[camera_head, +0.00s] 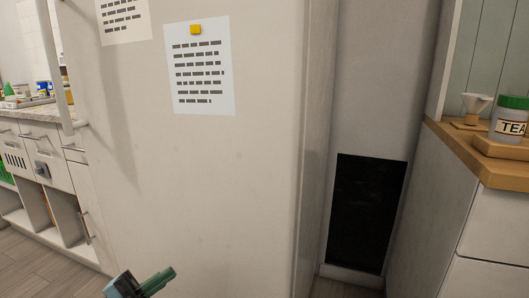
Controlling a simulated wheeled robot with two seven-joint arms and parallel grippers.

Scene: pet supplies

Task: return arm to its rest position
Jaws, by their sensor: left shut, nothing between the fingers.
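My left gripper (146,284) shows at the bottom edge of the head view, left of centre. It has teal-green fingers, which are shut with nothing between them. Only its tip end is in the picture; the rest of the left arm is below the frame. It appears in front of the lower part of a large off-white fridge (225,190); I cannot tell the distance between them. My right gripper and arm are not in view.
A paper note (200,100) is held on the fridge by a yellow magnet (196,29). A dark panel (366,212) is in the recess to the right. A wooden counter (480,155) at right bears a TEA jar (510,118). White drawers (38,160) stand at left.

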